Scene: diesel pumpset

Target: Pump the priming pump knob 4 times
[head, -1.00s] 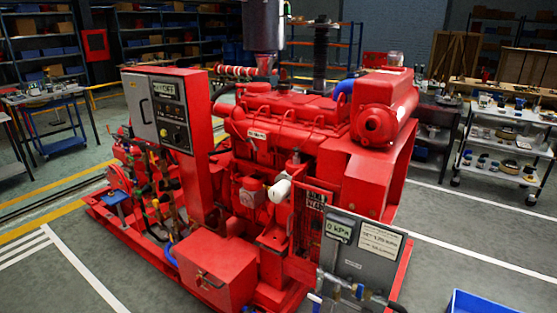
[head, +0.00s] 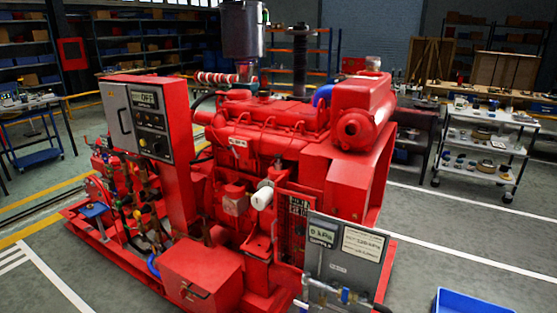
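The red diesel pumpset (head: 265,125) fills the middle of the head view. A white cylinder (head: 262,197) sticks out from the near side of its engine, beside a greyish, red-topped fitting (head: 235,198). I cannot tell for sure which part is the priming pump knob; a small dark upright part (head: 278,166) stands just above the white cylinder. A grey gauge panel (head: 345,255) at the front right shows what looks like 0 kPa. My gripper is not in view.
A control box (head: 148,115) reading OFF stands at the pumpset's left. A red box (head: 201,277) and pipes with valves (head: 335,293) are at the front. A blue bin (head: 478,301) lies lower right. A shelf cart (head: 482,145) stands at right.

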